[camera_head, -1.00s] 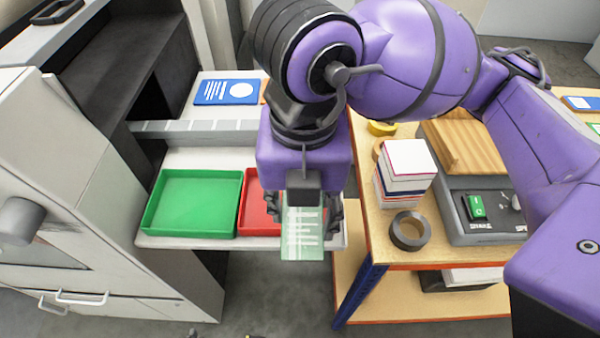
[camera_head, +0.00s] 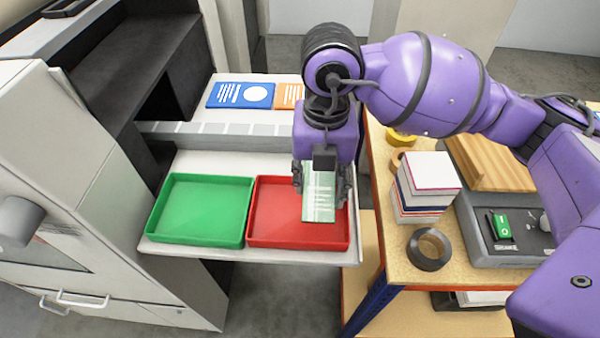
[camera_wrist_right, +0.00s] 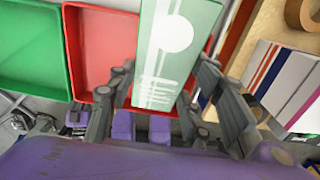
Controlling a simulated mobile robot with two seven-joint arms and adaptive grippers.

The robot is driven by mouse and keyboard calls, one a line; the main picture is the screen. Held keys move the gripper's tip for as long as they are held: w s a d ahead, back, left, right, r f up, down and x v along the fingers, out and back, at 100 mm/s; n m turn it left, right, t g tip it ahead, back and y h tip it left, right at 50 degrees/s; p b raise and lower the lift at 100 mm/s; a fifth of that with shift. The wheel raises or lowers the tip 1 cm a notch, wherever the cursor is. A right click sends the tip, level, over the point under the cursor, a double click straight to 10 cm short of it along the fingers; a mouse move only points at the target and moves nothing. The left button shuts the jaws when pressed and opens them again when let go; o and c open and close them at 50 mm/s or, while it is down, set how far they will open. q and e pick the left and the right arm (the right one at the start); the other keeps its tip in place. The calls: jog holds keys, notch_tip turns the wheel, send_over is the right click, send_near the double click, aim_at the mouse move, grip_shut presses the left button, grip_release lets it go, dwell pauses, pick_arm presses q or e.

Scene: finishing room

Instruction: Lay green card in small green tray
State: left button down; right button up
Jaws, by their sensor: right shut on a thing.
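The green card (camera_head: 318,196) is pale green with white print and hangs from my right gripper (camera_head: 322,180), which is shut on it. In the head view the card shows in front of the right part of the red tray (camera_head: 275,238). The card also shows in the right wrist view (camera_wrist_right: 172,50), between the two fingers (camera_wrist_right: 160,100). The small green tray (camera_head: 200,236) is left of the red tray and looks empty. It also shows in the right wrist view (camera_wrist_right: 30,50). My left gripper is out of view.
A blue card (camera_head: 240,94) and an orange card (camera_head: 289,96) lie on the shelf behind the trays. At right, a wooden bench holds a stack of cards (camera_head: 427,187), a dark tape roll (camera_head: 429,249) and a grey switch box (camera_head: 505,232).

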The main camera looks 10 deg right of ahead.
aim_at(320, 181)
jog(key=shift+w+d+f, duration=0.15)
jog(key=shift+w+f, duration=0.15)
jog(key=shift+f, duration=0.2)
jog(key=shift+w+f, duration=0.15)
jog(key=shift+f, duration=1.3)
jog(key=shift+f, duration=0.2)
jog(key=o, duration=0.9)
jog(key=shift+f, duration=0.1)
jog(key=r, duration=0.8)
jog(key=shift+s, duration=0.4)
